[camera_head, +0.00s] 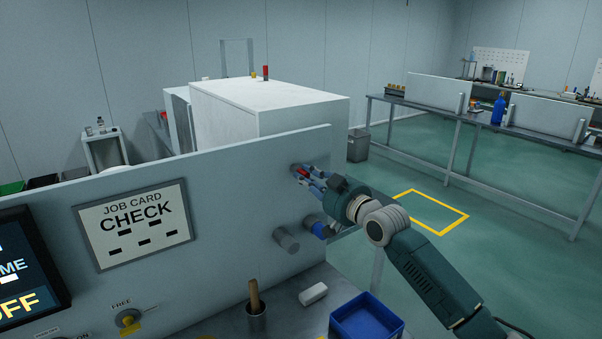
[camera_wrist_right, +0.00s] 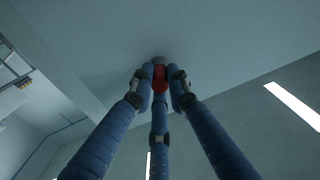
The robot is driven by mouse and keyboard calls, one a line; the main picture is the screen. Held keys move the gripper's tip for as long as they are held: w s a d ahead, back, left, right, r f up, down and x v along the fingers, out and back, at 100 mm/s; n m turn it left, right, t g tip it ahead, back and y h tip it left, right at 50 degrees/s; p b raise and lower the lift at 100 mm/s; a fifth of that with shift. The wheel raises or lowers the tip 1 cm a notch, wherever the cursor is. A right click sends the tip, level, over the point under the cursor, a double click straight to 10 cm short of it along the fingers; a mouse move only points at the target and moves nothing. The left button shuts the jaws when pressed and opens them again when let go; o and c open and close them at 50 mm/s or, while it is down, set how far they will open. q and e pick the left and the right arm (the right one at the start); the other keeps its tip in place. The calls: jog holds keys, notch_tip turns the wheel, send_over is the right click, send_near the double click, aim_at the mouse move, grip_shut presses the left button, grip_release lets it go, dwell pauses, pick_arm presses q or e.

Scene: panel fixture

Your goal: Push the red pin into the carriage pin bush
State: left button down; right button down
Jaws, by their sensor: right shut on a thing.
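The red pin (camera_head: 303,172) is between the blue fingers of my right gripper (camera_head: 309,177), at the upper right of the grey panel. My right gripper (camera_wrist_right: 160,82) is shut on it. In the right wrist view the red pin (camera_wrist_right: 160,76) points at the panel, with a grey round part (camera_wrist_right: 159,60) at its far end. That round part looks like the bush; the fingers hide much of it, and I cannot tell how deep the pin sits. My left gripper is not in view.
Below are a cup with a wooden handle (camera_head: 255,305), a white block (camera_head: 313,294) and a blue bin (camera_head: 366,318).

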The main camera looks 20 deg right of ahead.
aim_at(307, 176)
jog(key=shift+s, duration=0.1)
dwell(0.5)
jog(key=shift+s+d+p, duration=0.2)
jog(key=shift+s+p, duration=0.1)
jog(key=shift+s, duration=0.05)
jog(key=shift+p+v, duration=0.75)
jog(key=shift+v, duration=0.8)
dwell(0.3)
jog(key=shift+s+d+p, duration=0.15)
jog(key=shift+s+p, duration=0.15)
jog(key=shift+s, duration=0.2)
jog(key=shift+p+v, duration=0.65)
jog(key=shift+v, duration=1.35)
